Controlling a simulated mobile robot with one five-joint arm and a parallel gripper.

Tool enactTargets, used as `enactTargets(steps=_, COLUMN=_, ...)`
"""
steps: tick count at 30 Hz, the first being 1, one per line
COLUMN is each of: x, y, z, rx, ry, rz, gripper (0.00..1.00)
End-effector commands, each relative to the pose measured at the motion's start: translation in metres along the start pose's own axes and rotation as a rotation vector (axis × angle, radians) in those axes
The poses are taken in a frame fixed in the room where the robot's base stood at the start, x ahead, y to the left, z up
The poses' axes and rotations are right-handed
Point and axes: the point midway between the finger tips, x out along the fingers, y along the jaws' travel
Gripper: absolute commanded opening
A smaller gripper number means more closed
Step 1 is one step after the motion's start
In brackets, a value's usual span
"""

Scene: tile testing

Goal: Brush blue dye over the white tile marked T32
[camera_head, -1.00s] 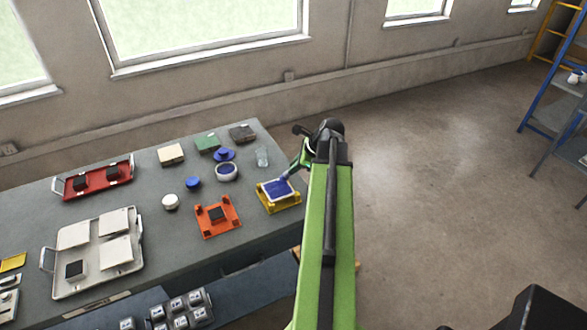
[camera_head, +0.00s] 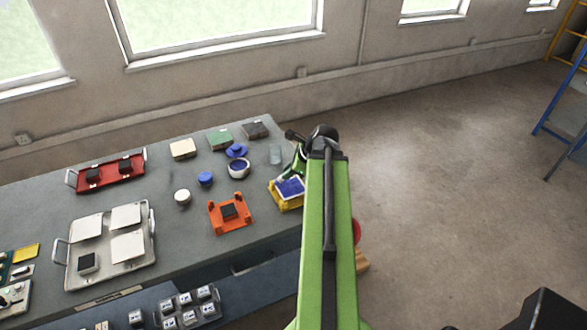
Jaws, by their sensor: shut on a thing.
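A tile (camera_head: 291,188) sits in a yellow holder (camera_head: 287,205) near the table's right edge. Its top is mostly blue with a pale rim; no mark is legible. My gripper (camera_head: 297,168) is right above and behind the tile, partly hidden by my green arm. It is shut on a thin tool, seemingly a brush, whose tip is at or just over the tile; contact is unclear. An open white pot of blue dye (camera_head: 239,169) stands left of the holder, with a blue lid (camera_head: 237,150) behind it.
An orange holder (camera_head: 230,212) with a dark block is left of the yellow one. A clear glass (camera_head: 276,154) stands close to my gripper. A metal tray (camera_head: 110,250) carries white tiles, a red tray (camera_head: 108,174) dark blocks. Bare tabletop lies between.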

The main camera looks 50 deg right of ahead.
Motion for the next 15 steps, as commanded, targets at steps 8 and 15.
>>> enactTargets(steps=8, x=-0.029, y=-0.007, z=0.02, rx=-0.004, ry=-0.031, rz=-0.012, gripper=0.0)
enactTargets(steps=15, x=-0.046, y=-0.01, z=0.033, rx=-0.009, ry=-0.033, rz=-0.01, gripper=0.0)
